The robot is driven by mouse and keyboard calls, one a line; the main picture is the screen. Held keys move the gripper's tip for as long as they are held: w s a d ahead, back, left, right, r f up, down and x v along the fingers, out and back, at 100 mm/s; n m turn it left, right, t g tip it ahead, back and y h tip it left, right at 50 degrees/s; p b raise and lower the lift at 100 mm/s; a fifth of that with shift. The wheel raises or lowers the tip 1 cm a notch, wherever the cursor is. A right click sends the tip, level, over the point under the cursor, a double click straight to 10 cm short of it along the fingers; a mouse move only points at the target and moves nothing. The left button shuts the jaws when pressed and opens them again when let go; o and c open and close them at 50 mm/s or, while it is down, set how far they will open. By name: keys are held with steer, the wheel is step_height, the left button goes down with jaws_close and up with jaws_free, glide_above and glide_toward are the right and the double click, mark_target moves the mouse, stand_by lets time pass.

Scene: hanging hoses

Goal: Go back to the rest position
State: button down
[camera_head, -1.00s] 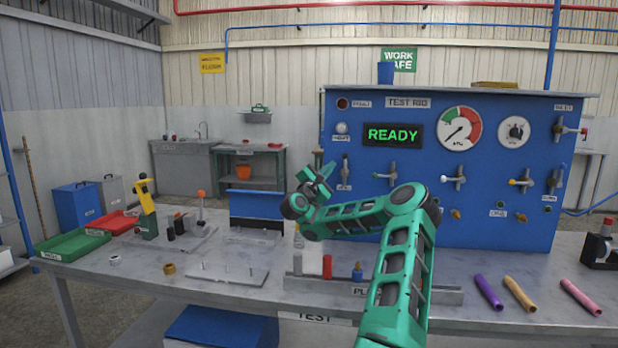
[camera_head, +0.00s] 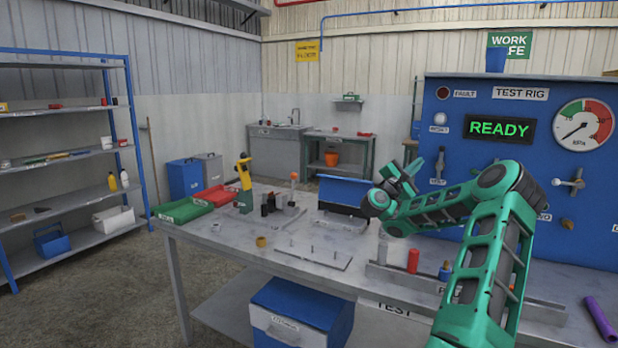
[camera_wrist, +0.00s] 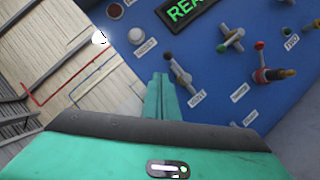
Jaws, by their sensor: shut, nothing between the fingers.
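My green arm reaches up over the workbench, folded at the elbow, in the head view. My gripper (camera_head: 402,176) is raised above the bench, left of the blue test rig (camera_head: 440,217), and holds nothing. In the wrist view my gripper (camera_wrist: 161,82) shows its green fingers together, pointing towards the blue panel (camera_wrist: 215,60), with a valve handle (camera_wrist: 180,73) just beyond the fingertips in the picture. I cannot tell the distance between them.
The grey workbench (camera_head: 225,242) carries a green tray (camera_head: 183,211), a red tray (camera_head: 215,195), a plate with pegs (camera_head: 313,252) and a purple hose (camera_head: 601,320). A blue toolbox (camera_head: 325,310) is below. A shelf (camera_head: 60,160) stands left. Open floor lies between.

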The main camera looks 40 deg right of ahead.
steer(key=w+a+r+n+t+y, duration=0.4)
steer(key=w+a+n+t, duration=0.5)
steer(key=a+n, duration=0.25)
steer(key=w+a+r+n+t+y, duration=0.3)
steer(key=w+a+n+t+y, duration=0.1)
steer(key=w+a+n+t, duration=0.75)
steer(key=w+a+f+n+g+y, duration=0.1)
steer(key=a+f+n+y, duration=0.2)
steer(key=a+n+y, duration=0.3)
steer(key=w+a+f+n+g+y, duration=0.15)
steer(key=a+f+n+y, duration=0.25)
steer(key=a+n, duration=0.4)
steer(key=a+f+n+g+y, duration=0.2)
steer(key=a+f+n+y, duration=0.15)
steer(key=a+n, duration=0.45)
steer(key=s+a+f+n+g, duration=0.2)
steer(key=s+f+n+g, duration=0.2)
steer(key=s+f, duration=0.3)
steer(key=s+a+f+n+g, duration=0.2)
steer(key=s+f+n+g, duration=0.25)
steer(key=s, duration=0.35)
steer(key=s+f+n+g, duration=0.1)
steer(key=s+g, duration=0.3)
steer(key=s, duration=1.3)
steer(key=s+f+n+g, duration=0.2)
steer(key=s+g, duration=0.3)
steer(key=s, duration=1.3)
steer(key=shift+s+a+f, duration=0.35)
steer(key=shift+a+f, duration=0.05)
steer(key=shift+f, duration=0.2)
